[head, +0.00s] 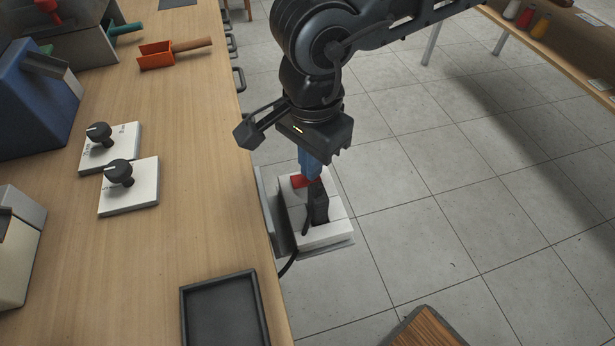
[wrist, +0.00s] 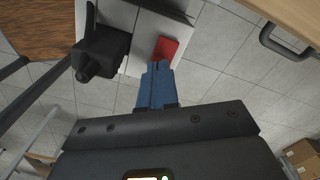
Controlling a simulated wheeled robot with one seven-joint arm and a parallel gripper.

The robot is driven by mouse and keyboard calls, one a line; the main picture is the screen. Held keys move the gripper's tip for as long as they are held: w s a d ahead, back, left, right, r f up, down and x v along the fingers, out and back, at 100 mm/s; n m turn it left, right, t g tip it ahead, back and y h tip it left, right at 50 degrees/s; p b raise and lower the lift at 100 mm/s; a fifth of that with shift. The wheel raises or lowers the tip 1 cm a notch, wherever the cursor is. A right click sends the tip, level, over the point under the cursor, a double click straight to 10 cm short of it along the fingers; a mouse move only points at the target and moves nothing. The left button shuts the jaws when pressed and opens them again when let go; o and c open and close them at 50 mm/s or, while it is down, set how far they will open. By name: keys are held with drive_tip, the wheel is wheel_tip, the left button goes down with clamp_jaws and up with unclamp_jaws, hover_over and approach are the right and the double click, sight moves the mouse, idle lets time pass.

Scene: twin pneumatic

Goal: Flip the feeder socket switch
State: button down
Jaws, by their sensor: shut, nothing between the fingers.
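The feeder socket (head: 318,234) is a white plate on a grey bracket at the table's right edge in the head view. Its red rocker switch (head: 299,181) sits at the far end, and it also shows in the wrist view (wrist: 166,49). A black plug (head: 319,204) with a cable sits in the socket, nearer than the switch; it is at upper left in the wrist view (wrist: 101,52). My gripper (head: 311,178) points down with its blue fingers shut and empty. The fingertips are right at the switch; I cannot tell whether they touch it. The fingers partly hide the switch.
Two white plates with black knobs, one farther (head: 101,136) and one nearer (head: 119,174), lie on the wooden table. A black tray (head: 190,310) is at the front edge. An orange scoop (head: 156,55) lies at the back. Open floor (head: 440,220) lies right of the socket.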

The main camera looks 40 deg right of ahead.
drive_tip(key=shift+f, duration=0.2)
drive_tip(key=shift+r, duration=0.1)
wheel_tip(320, 180, up, 7)
drive_tip(key=p, duration=0.2)
idle(0.8)
idle(0.4)
